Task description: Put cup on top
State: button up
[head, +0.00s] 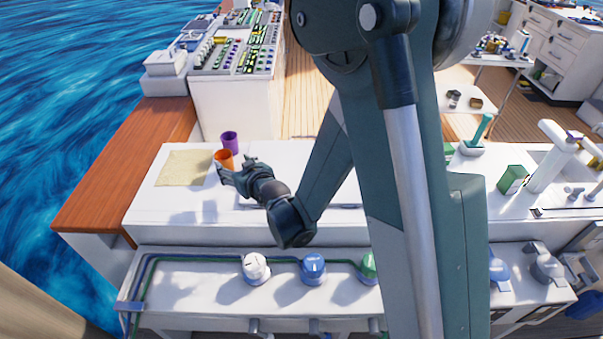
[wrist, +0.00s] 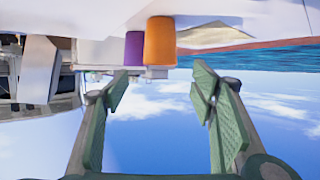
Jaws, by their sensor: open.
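An orange cup (head: 224,160) stands on the white hatch top in the head view. A purple cup (head: 229,140) stands just behind it, and both look upright with openings up. My gripper (head: 237,168) is open and empty at the near right side of the orange cup. In the wrist view, which is upside down, the orange cup (wrist: 160,42) lies beyond the gap between my open fingers (wrist: 159,80). The purple cup (wrist: 134,48) shows beside it, partly hidden by the orange one. I cannot tell whether a finger touches the orange cup.
A beige cloth or mat (head: 185,168) lies left of the cups. Several knobs (head: 313,268) line the lower front ledge. A control panel (head: 238,50) rises behind. A green box (head: 512,180) stands at right. My arm hides the middle of the hatch top.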

jog(key=s+d+r+m+h, duration=0.1)
jog(key=s+d+r, duration=0.3)
jog(key=d, duration=0.5)
jog(key=s+d+r+m+g+h, duration=0.1)
jog(key=s+d+r+h, duration=0.1)
jog(key=d+r, duration=0.5)
jog(key=s+d+r+m+h, duration=0.1)
jog(key=s+d+r, duration=0.25)
jog(key=d, duration=0.65)
jog(key=s+d+r+m+g+h, duration=0.1)
jog(key=s+d+m+h, duration=0.1)
jog(key=s+d, duration=0.7)
jog(key=s+d+m+g+h, duration=0.2)
jog(key=s+d, duration=0.8)
jog(key=s, duration=0.5)
jog(key=shift+r, duration=0.4)
